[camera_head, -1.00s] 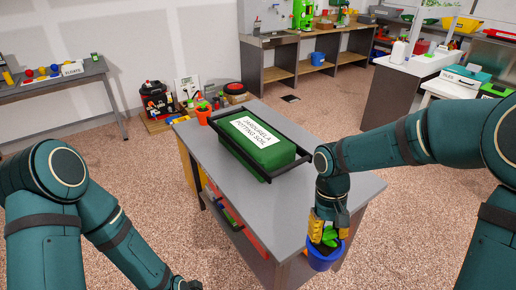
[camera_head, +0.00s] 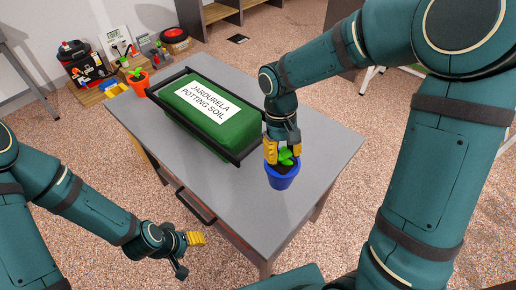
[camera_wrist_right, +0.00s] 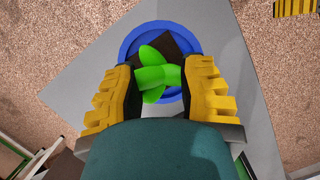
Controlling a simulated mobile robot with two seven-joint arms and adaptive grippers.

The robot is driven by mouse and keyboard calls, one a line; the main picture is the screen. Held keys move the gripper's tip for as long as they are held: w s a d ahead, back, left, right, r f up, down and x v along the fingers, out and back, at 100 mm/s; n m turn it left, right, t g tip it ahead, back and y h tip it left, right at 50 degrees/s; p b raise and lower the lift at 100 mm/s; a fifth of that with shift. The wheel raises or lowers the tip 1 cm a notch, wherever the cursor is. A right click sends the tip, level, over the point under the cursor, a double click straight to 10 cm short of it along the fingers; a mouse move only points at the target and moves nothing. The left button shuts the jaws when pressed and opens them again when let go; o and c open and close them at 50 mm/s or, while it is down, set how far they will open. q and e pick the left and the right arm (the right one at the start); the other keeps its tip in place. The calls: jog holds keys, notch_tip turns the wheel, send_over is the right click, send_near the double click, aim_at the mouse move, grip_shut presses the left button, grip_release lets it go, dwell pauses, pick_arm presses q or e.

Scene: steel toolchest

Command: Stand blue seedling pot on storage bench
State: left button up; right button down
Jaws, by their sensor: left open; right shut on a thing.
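The blue seedling pot (camera_head: 283,178), with dark soil and a green seedling, is upright in my right gripper (camera_head: 284,150). The pot appears over the front part of the grey storage bench (camera_head: 322,142). I cannot tell whether its base touches the top. My left gripper (camera_head: 187,254) is open and empty, low in front of the bench, left of the pot.
A green potting soil bag (camera_head: 212,112) sits in a black-railed tray (camera_head: 240,158) behind the pot. An orange pot (camera_head: 138,82) stands at the bench's far left corner. The bench top right of the tray is clear. A dark handle (camera_head: 195,207) juts from the bench front.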

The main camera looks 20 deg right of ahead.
notch_tip(320, 180, down, 10)
jog(key=shift+r+b, duration=0.25)
jog(key=shift+b, duration=0.95)
jog(key=shift+f, duration=0.15)
jog(key=c, duration=0.7)
grip_release()
jog(key=shift+o, duration=0.2)
jog(key=p+v, duration=0.3)
jog(key=v, duration=0.9)
jog(key=shift+s, duration=0.1)
